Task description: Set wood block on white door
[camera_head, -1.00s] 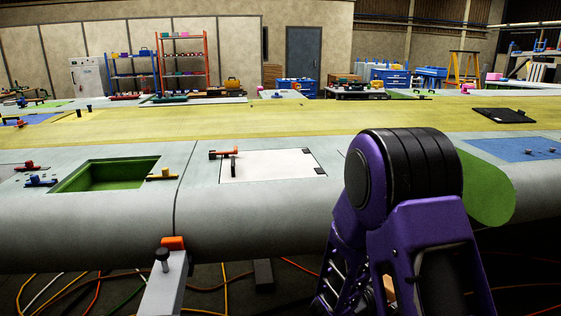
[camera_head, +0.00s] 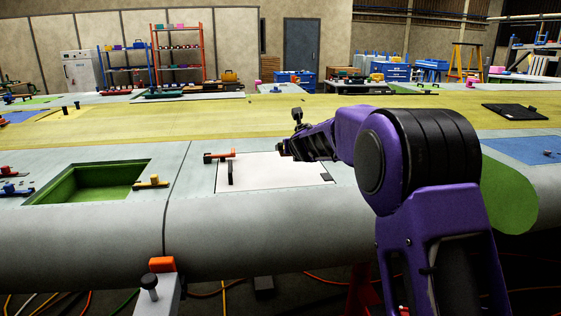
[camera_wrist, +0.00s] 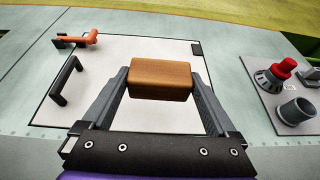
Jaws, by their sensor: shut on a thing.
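The white door (camera_head: 262,174) is a flat white panel in the pale wing surface, with a black handle (camera_head: 230,172) on its left part. An orange latch (camera_head: 220,156) lies at its upper left corner. In the wrist view, the wood block (camera_wrist: 160,79) is a brown block held between the two fingers of my gripper (camera_wrist: 161,84). The white door (camera_wrist: 120,70) shows behind and around the block. I cannot tell the gap between block and door. In the head view, my purple arm reaches over the door's right side and hides the block.
Right of the door, the wrist view shows a grey plate with a red-topped knob (camera_wrist: 277,73) and a grey cylinder (camera_wrist: 296,112). Left of the door is a green recess (camera_head: 88,184) with a yellow latch (camera_head: 151,181). A black panel (camera_head: 515,112) lies at the far right.

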